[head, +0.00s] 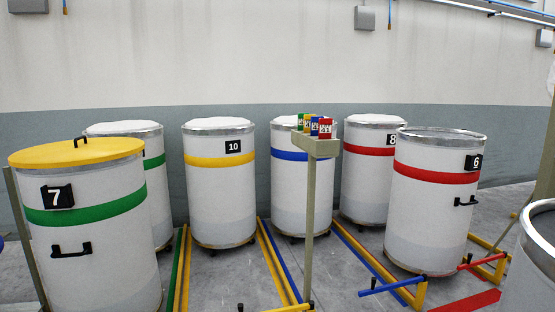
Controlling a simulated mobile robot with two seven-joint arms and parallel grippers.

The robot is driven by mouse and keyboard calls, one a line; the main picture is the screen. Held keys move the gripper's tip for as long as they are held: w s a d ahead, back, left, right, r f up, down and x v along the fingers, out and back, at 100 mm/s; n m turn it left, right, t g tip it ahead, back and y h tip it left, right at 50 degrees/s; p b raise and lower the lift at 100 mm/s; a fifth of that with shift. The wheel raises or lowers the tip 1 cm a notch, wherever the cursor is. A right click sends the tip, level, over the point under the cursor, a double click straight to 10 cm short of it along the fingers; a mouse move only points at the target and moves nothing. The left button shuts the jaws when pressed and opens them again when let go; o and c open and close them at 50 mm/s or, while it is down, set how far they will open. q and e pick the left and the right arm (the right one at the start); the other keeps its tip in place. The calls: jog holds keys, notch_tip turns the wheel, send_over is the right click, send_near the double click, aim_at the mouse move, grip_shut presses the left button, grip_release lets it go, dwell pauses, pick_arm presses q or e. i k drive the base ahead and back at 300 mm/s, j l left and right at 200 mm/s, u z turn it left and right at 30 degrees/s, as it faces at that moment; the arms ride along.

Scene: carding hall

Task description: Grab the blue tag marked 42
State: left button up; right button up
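Several small coloured tags stand in a row on a small ledge (316,147) at the top of a thin olive post near the middle of the head view. From left to right they are a green tag (299,121), a yellow tag (307,123), a blue tag (314,124) and a red tag (325,127). The blue tag is partly overlapped by its neighbours. Its white number is too small to read surely. Neither of my grippers is in view.
White drums stand behind and beside the post. Drum 7 (88,232), with a yellow lid, is at the left, and drum 6 (431,215) at the right. Coloured floor rails (375,262) run between them. Another drum rim (541,225) edges in at the right. Grey floor shows between the rails.

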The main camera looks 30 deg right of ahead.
aim_at(314, 124)
jog(key=i+j+z, duration=0.1)
jog(key=i+z, duration=0.3)
jog(key=i+j+z, duration=0.25)
jog(key=z, duration=0.2)
jog(key=i+j+z, duration=0.65)
jog(key=j+z, duration=0.2)
jog(key=i+j+z, duration=0.15)
jog(key=j, duration=0.15)
jog(key=j+z, duration=0.1)
jog(key=j, duration=0.15)
jog(key=i, duration=0.05)
